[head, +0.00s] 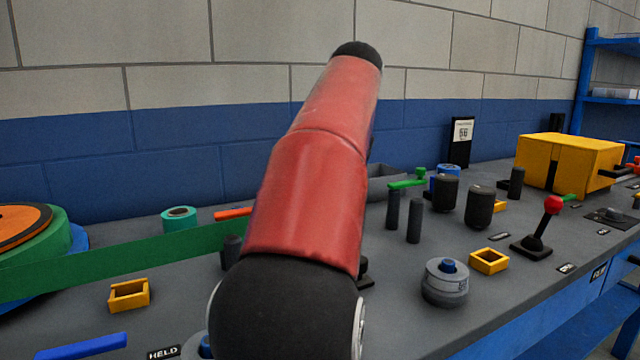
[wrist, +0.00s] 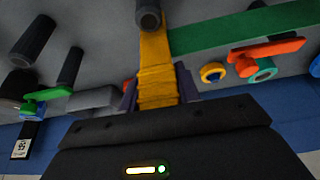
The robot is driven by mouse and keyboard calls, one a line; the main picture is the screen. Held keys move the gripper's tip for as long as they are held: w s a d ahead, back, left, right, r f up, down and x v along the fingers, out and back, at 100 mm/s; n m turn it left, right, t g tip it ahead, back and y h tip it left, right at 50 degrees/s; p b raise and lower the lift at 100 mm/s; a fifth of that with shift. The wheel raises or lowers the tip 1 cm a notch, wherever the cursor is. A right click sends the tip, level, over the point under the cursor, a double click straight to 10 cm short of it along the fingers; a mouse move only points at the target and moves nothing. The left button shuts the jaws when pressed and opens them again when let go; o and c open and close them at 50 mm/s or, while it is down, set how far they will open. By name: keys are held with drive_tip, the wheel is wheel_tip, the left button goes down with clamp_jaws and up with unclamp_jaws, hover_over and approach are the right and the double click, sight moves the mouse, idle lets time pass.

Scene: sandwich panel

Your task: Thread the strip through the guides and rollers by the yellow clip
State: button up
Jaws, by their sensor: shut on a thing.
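The green strip (head: 130,262) runs from the reel (head: 20,225) at the far left and passes behind my arm in the head view. In the wrist view the strip (wrist: 245,25) meets the yellow clip (wrist: 155,65). My gripper (wrist: 158,90) is shut on the clip, one dark finger on each side. My arm hides the gripper and clip in the head view. A dark post (wrist: 148,12) stands by the clip's far end; contact is unclear. Two slim guide posts (head: 403,215) and two thick black rollers (head: 462,200) stand right of my arm.
A yellow box (head: 570,165) stands at the back right. A red-knobbed lever (head: 545,225), a grey knob (head: 446,283) and yellow square frames (head: 489,261) sit on the panel. An orange lever (wrist: 270,48) and teal ring (wrist: 262,70) lie near the strip. A wall runs behind.

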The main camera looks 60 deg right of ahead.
drive_tip(key=s+d, duration=0.4)
drive_tip(key=d, duration=0.1)
idle(0.8)
